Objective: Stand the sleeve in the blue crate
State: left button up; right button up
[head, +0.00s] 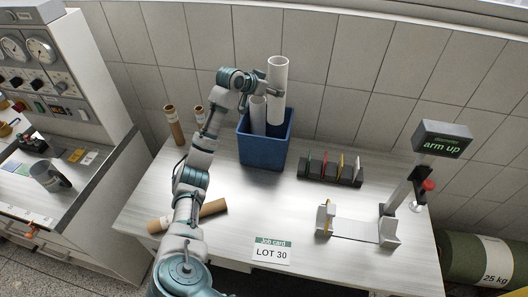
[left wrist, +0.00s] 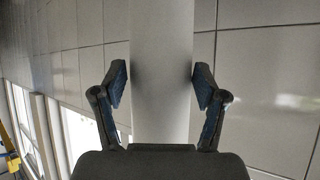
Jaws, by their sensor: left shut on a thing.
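A tall white sleeve (head: 277,85) is upright at the blue crate (head: 262,154). Its lower end passes behind the crate's rim, and I cannot tell if it touches the bottom. My left gripper (head: 268,82) is at its upper part. In the left wrist view the fingers (left wrist: 161,88) are shut on the white sleeve (left wrist: 161,60) from both sides. A shorter white tube (head: 257,115) stands in the crate to the left of the sleeve. My right gripper is not in view.
Brown tubes stand behind the arm (head: 175,126), and one lies on the table (head: 212,208). A rack of coloured cards (head: 330,171), a job card reading "LOT 30" (head: 271,251) and a stand with an "arm up" display (head: 443,140) are on the table.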

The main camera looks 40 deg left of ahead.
aim_at(270, 119)
pick_arm(q)
jog(key=f, duration=0.8)
jog(key=d+f, duration=0.1)
jog(key=f, duration=0.4)
jog(key=shift+s, duration=0.1)
jog(key=shift+a+f, duration=0.35)
jog(key=shift+f, duration=0.3)
jog(key=f, duration=0.3)
jog(key=shift+d+f, duration=0.2)
jog(key=shift+d+r, duration=0.1)
jog(key=shift+d, duration=0.05)
jog(key=c, duration=0.4)
jog(key=shift+a+f, duration=0.25)
jog(key=shift+f, duration=0.5)
jog(key=o, duration=1.5)
jog(key=shift+o, duration=1.1)
jog(key=shift+d, duration=0.1)
jog(key=shift+r, duration=0.1)
